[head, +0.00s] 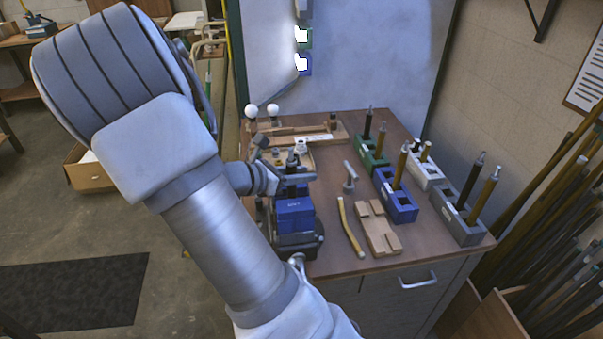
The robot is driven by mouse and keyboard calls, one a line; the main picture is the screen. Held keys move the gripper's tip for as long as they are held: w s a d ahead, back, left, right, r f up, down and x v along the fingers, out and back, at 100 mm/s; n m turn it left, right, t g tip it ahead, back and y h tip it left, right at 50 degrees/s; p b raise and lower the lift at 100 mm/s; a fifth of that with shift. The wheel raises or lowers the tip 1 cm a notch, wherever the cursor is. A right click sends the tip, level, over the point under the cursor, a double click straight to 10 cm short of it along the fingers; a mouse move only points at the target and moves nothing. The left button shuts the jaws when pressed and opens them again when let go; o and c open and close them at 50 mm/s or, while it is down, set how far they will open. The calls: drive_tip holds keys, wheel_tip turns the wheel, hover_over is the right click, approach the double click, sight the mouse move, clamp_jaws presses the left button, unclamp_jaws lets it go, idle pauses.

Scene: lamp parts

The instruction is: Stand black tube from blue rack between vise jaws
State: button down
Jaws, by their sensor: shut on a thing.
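My gripper (303,178) is above the blue vise (295,216) at the left front of the bench. It is shut on an upright dark piece, which looks like the black tube (291,160); its top shows just above the fingers. The tube's lower end is hidden by the fingers and vise, so I cannot tell whether it sits between the jaws or above them. The blue rack (402,210) stands right of centre with one brass-coloured tube (401,167) upright in it.
A green rack (371,161), a white rack (425,174) and a grey rack (461,222) stand around the blue rack, with tubes in them. A wooden block (379,230), a curved yellowish rod (350,228) and a small grey T-shaped piece (349,178) lie between vise and racks.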

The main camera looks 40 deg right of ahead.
drive_tip(key=shift+f+b, duration=0.35)
drive_tip(key=shift+f, duration=0.15)
idle(0.4)
drive_tip(key=c, duration=0.6)
unclamp_jaws()
drive_tip(key=shift+a, duration=0.1)
drive_tip(key=s+p+v, duration=0.1)
drive_tip(key=v, duration=1.6)
drive_tip(key=s+a+r+m+t+y, duration=0.2)
drive_tip(key=s+a+m+y, duration=0.1)
drive_tip(key=s+m+y, duration=0.1)
drive_tip(key=s+a+r+m+t+y, duration=0.2)
drive_tip(key=s+a+r+m+y, duration=0.1)
drive_tip(key=m, duration=0.4)
drive_tip(key=s+a+r+m+t+y, duration=0.2)
drive_tip(key=s+a+r+m+y, duration=0.1)
drive_tip(key=s+m+y, duration=0.3)
drive_tip(key=shift+s+a, duration=0.3)
drive_tip(key=shift+a, duration=0.5)
